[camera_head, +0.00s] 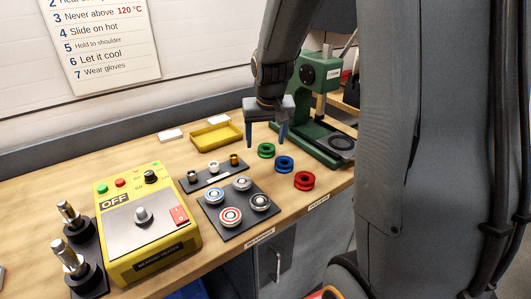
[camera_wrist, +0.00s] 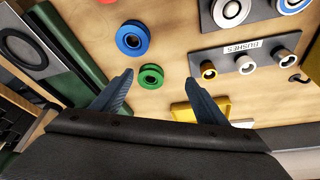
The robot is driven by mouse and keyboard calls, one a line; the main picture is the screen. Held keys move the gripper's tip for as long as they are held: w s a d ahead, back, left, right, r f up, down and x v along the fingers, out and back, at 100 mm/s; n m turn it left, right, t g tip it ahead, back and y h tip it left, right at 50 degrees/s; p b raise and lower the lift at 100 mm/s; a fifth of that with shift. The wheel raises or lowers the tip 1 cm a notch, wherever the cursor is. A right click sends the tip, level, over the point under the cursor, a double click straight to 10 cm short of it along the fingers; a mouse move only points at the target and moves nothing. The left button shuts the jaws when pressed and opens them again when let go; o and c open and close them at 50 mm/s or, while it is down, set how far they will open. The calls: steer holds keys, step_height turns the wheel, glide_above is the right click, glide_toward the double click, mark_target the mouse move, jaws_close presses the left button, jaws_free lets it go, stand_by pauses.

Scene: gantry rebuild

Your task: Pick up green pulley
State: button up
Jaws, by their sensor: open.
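The green pulley (camera_head: 266,151) lies flat on the wooden bench at the back of a short row, with the blue pulley (camera_head: 285,164) and the red pulley (camera_head: 304,180) nearer the bench's front edge. In the wrist view the green pulley (camera_wrist: 151,76) shows between the spread fingers, nearer the left finger, with its centre hole visible. My gripper (camera_head: 266,134) is open and empty above the bench, close to the green pulley and apart from it. The blue pulley also shows in the wrist view (camera_wrist: 132,38), beyond the fingertips.
A green press (camera_head: 311,75) stands right of the pulleys. A bush rack (camera_head: 212,176), a dark plate with several bearings (camera_head: 229,222) and a yellow tray (camera_head: 216,134) lie to the left. A yellow bearing heater (camera_head: 150,240) marked OFF stands further left.

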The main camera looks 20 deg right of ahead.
mark_target(267, 148)
steer(key=shift+m+t, duration=0.3)
steer(key=shift+w+d+f+p, duration=0.35)
steer(key=shift+w+d+f, duration=0.15)
steer(key=shift+w+f, duration=0.55)
steer(key=shift+w+d+f+p, duration=0.5)
steer(key=shift+w+f, duration=0.3)
steer(key=shift+f, duration=0.5)
steer(key=shift+w+d+f+p, duration=0.25)
steer(key=shift+w+d+f, duration=0.3)
steer(key=shift+w+f, duration=0.5)
steer(key=shift+s+f, duration=0.1)
steer(key=c, duration=1.2)
